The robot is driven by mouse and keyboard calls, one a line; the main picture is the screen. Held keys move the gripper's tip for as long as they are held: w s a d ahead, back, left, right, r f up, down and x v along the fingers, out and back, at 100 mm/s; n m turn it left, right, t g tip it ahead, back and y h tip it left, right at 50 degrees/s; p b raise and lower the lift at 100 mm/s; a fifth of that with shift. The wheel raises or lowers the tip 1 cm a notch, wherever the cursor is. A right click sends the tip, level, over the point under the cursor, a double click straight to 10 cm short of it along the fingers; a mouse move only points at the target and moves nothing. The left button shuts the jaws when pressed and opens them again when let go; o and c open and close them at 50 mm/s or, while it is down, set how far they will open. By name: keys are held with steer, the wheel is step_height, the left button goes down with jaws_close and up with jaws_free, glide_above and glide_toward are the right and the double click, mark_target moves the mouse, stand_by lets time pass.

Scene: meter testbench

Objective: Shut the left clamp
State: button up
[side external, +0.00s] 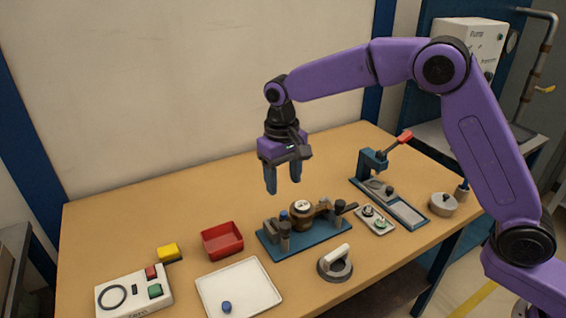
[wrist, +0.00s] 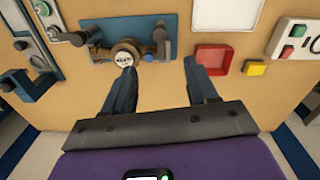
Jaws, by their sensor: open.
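A blue test plate (side external: 304,246) carries a round brass meter (side external: 302,212) with a white dial. A dark clamp (side external: 285,241) with an upright post stands at the plate's left end; it shows right of the meter in the wrist view (wrist: 160,36). Another dark clamp (side external: 339,209) is at the right end. I cannot tell whether either clamp is open. My gripper (side external: 283,187) hangs above and behind the plate, fingers down, open and empty, apart from everything. In the wrist view its fingers (wrist: 160,66) are spread wide.
A red tray (side external: 222,253) is left of the plate, with a white tray (side external: 266,290) in front. A round handled tool (side external: 335,264) and a small parts tray (side external: 374,221) lie near. A blue press with a red lever (side external: 372,163) stands right. The table behind the plate is clear.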

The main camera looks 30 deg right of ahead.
step_height(320, 180, up, 4)
steer(key=shift+f, duration=0.1)
steer(key=shift+s, duration=0.1)
stand_by(0.5)
steer(key=s+d+n, duration=0.3)
steer(key=s+d, duration=0.3)
steer(key=s, duration=0.5)
steer(key=s+d+f+n, duration=0.1)
steer(key=s+d+n, duration=0.3)
steer(key=s, duration=0.8)
steer(key=s+d+f+n, duration=0.1)
steer(key=s+d+n, duration=0.3)
steer(key=s+d, duration=0.4)
steer(key=s, duration=0.4)
steer(key=shift+s+d+y, duration=0.15)
steer(key=shift+d+y, duration=0.25)
